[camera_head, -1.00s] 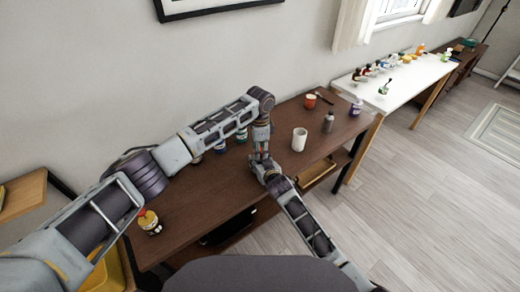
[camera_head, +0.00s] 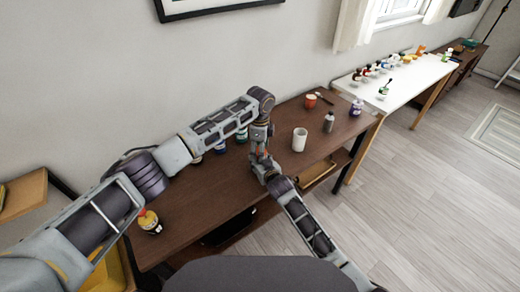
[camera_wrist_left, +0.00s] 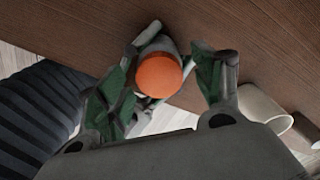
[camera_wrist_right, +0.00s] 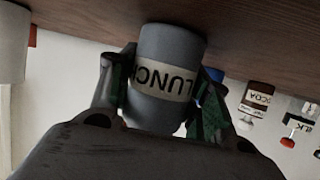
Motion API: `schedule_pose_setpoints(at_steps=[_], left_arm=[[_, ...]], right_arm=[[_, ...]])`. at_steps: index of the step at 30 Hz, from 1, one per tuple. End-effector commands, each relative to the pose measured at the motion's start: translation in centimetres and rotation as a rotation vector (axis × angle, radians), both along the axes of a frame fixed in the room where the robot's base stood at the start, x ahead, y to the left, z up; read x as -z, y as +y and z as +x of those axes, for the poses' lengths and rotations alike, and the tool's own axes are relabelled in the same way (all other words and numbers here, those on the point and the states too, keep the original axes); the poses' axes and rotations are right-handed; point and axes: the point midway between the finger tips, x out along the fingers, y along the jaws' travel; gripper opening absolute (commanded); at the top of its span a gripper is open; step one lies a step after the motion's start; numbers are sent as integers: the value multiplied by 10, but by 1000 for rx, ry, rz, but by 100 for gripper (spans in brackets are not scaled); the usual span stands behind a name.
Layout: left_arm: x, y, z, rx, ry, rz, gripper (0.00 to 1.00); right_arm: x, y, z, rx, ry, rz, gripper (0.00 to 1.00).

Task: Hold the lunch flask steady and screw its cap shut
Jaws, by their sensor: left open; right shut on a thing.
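The lunch flask (camera_wrist_right: 165,50) is a grey cylinder with a pale band reading LUNCH. My right gripper (camera_wrist_right: 163,85) is shut on its body in the right wrist view, a finger on each side. The orange cap (camera_wrist_left: 159,76) sits at the flask's top in the left wrist view; whether it is tight cannot be told. My left gripper (camera_wrist_left: 162,82) is open, its green-padded fingers on either side of the cap, with a clear gap at the right finger. In the head view the two grippers (camera_head: 260,157) meet over the table and mostly hide the flask.
On the brown table (camera_head: 200,195) stand a white cup (camera_head: 300,139), a grey bottle (camera_head: 328,122), a red mug (camera_head: 310,101) and a purple jar (camera_head: 356,107). A yellow-topped jar (camera_head: 150,222) stands at the near left. Several jars sit behind my left arm.

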Motion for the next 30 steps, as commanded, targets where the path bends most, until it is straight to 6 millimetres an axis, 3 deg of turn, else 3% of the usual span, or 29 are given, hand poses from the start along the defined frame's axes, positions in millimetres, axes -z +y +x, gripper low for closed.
schedule_pose_setpoints(at_steps=[11, 30], left_arm=[[-13, -2, 0, 1, 1, -4, 68], [-100, -1, 0, 1, -1, -1, 68]], right_arm=[[1, 0, 0, 0, 1, 0, 0], [1, 0, 0, 0, 1, 0, 0]])
